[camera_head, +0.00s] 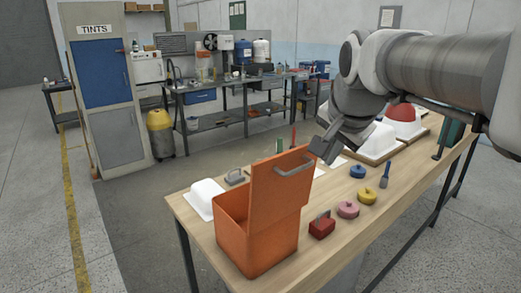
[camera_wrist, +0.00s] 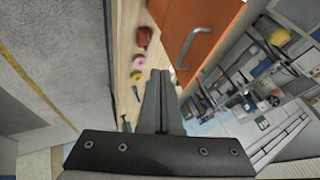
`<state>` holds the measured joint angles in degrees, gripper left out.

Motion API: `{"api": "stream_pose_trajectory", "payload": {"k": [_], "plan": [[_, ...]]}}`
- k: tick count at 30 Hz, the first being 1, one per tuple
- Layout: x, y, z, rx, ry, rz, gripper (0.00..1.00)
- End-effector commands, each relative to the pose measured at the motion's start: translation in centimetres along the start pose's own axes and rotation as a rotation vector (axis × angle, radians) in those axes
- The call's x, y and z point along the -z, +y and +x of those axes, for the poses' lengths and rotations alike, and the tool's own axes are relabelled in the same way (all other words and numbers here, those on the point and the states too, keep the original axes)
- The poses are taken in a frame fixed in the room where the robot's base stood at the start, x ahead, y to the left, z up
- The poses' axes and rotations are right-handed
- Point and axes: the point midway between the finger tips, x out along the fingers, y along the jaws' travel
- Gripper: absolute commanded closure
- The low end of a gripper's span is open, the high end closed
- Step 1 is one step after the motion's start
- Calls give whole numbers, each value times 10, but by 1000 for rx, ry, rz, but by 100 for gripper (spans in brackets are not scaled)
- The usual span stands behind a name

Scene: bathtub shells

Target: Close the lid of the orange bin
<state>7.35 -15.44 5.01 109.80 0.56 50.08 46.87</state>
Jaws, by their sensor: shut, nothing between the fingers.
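The orange bin (camera_head: 255,245) stands on the near left end of the wooden workbench. Its lid (camera_head: 272,195) is open and stands upright, with a grey bar handle (camera_head: 295,166) near its upper edge. My gripper (camera_head: 322,152) is just above and to the right of the lid's upper right corner in the head view. In the wrist view the orange lid (camera_wrist: 185,18) and its handle (camera_wrist: 193,48) show beyond the fingertips (camera_wrist: 162,72). The fingers are shut together and empty. I cannot tell whether they touch the lid, but a gap seems to show.
Right of the bin on the bench (camera_head: 330,250) lie a red handled block (camera_head: 321,226), pink (camera_head: 348,209), yellow (camera_head: 367,197) and blue (camera_head: 357,171) round pieces. More shells (camera_head: 377,142) stand at the far right.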

Motion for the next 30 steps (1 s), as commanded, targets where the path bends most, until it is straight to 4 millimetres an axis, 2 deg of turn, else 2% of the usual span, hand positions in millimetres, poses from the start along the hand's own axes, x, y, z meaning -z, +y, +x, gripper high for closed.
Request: {"api": "stream_pose_trajectory", "payload": {"k": [12,15,19,30], "plan": [[-2,2,89,-4,-5,-2,100],[-1,-15,94,0,-2,-6,100],[-2,-27,101,0,-2,-4,100],[-2,-34,106,0,0,-4,100]]}}
